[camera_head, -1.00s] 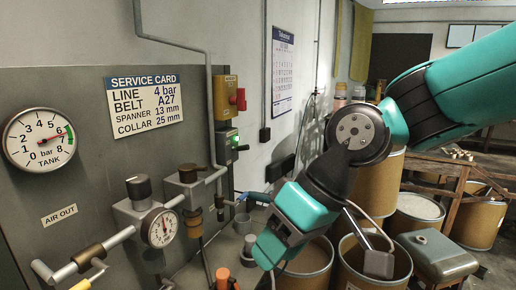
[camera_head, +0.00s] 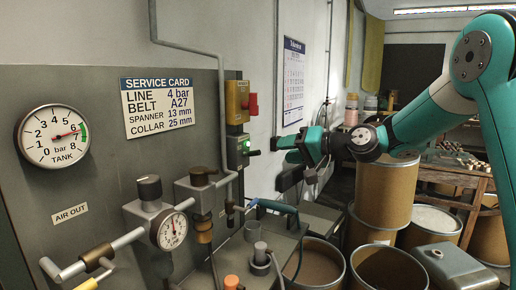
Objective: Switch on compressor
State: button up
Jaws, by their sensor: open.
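A grey switch box (camera_head: 236,153) with a bright green button (camera_head: 247,147) is mounted at the right edge of the grey panel. Above it is a yellow box (camera_head: 236,102) with a red handle (camera_head: 252,103). My gripper (camera_head: 281,148) is held level to the right of the green button and points left at it, with a small gap seen between them. Its jaws are open and look empty, though the fingertips are small in this view.
A service card (camera_head: 158,104) hangs on the grey panel (camera_head: 105,180). Pipes, valves and a smaller gauge (camera_head: 172,230) stick out below. Brown drums (camera_head: 385,192) stand under and behind my arm. A calendar (camera_head: 293,82) hangs on the wall behind my gripper.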

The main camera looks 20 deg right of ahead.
aim_at(258, 153)
jog(key=p+x, duration=0.2)
jog(key=x, duration=0.6)
jog(key=shift+w+a+p, duration=0.15)
jog(key=shift+p, duration=0.2)
jog(key=shift+w+a+f, duration=0.25)
jog(key=shift+w+a, duration=0.2)
jog(key=shift+w, duration=0.05)
